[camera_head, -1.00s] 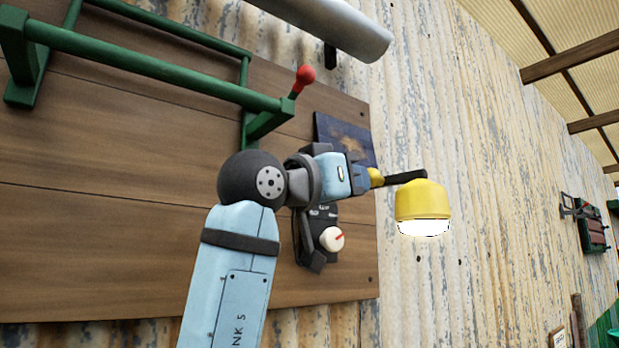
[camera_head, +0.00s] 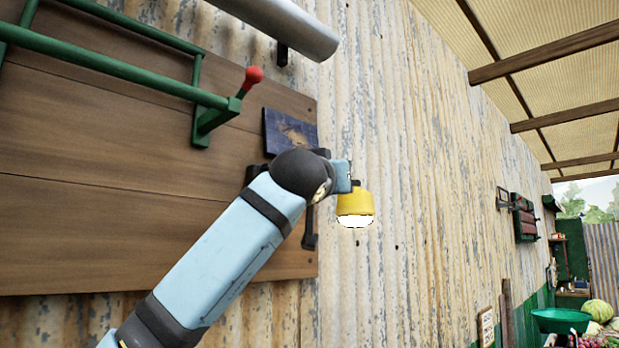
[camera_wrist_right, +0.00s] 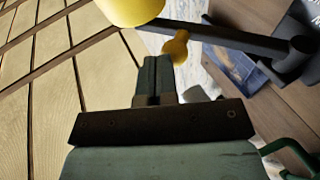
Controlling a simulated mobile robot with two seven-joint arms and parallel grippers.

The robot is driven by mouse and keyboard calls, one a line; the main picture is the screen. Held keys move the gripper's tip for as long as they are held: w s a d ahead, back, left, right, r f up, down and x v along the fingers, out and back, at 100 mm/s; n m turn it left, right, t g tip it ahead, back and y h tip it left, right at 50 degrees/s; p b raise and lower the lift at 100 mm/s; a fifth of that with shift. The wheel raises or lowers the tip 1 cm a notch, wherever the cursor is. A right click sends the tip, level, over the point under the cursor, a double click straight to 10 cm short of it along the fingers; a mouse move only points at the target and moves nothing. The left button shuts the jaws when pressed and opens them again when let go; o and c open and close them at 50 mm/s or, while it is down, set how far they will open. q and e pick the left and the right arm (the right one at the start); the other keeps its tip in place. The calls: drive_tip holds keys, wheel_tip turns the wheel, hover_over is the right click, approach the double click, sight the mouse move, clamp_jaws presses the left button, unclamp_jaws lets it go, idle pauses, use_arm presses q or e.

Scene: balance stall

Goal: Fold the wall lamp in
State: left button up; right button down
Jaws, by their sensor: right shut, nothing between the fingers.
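The wall lamp has a yellow shade (camera_head: 355,203) with a lit white underside, just right of the wooden board. In the right wrist view the shade (camera_wrist_right: 130,8) is at the top edge. Its black arm (camera_wrist_right: 240,40) runs right to a dark upright pivot, and a yellow knob (camera_wrist_right: 177,44) hangs near the shade end. My right gripper (camera_wrist_right: 157,62) is shut and empty, its fingertips close to the knob; whether they touch I cannot tell. In the head view my right wrist hides the fingers and most of the lamp's arm. My left gripper is not in view.
The wooden board (camera_head: 90,230) carries a green rail frame (camera_head: 120,70) with a red-knobbed lever (camera_head: 253,76) and a dark blue picture panel (camera_head: 290,131). A grey tube (camera_head: 285,22) juts out above. The corrugated wall (camera_head: 420,200) right of the lamp is mostly clear.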

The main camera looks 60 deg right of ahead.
drive_tip(key=d+n+t+y+b, duration=0.1)
drive_tip(key=d+n+t, duration=0.1)
drive_tip(key=t, duration=0.1)
drive_tip(key=w+d+n+t+y+b, duration=0.1)
drive_tip(key=d+n+t, duration=0.1)
drive_tip(key=t, duration=0.1)
drive_tip(key=w+d+n+t+y+b, duration=0.1)
drive_tip(key=d+n+t+y, duration=0.1)
drive_tip(key=d+t, duration=0.1)
drive_tip(key=shift+f+t+b, duration=0.15)
drive_tip(key=shift+t+b, duration=0.2)
drive_tip(key=shift+t, duration=0.25)
drive_tip(key=shift+w+d+b, duration=0.3)
drive_tip(key=shift+w+d, duration=0.05)
drive_tip(key=shift+d, duration=0.1)
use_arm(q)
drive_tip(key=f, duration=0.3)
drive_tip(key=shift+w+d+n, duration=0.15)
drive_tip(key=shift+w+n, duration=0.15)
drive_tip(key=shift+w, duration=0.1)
use_arm(e)
drive_tip(key=shift+r, duration=0.25)
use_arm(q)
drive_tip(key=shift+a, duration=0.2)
use_arm(e)
drive_tip(key=shift+r, duration=0.15)
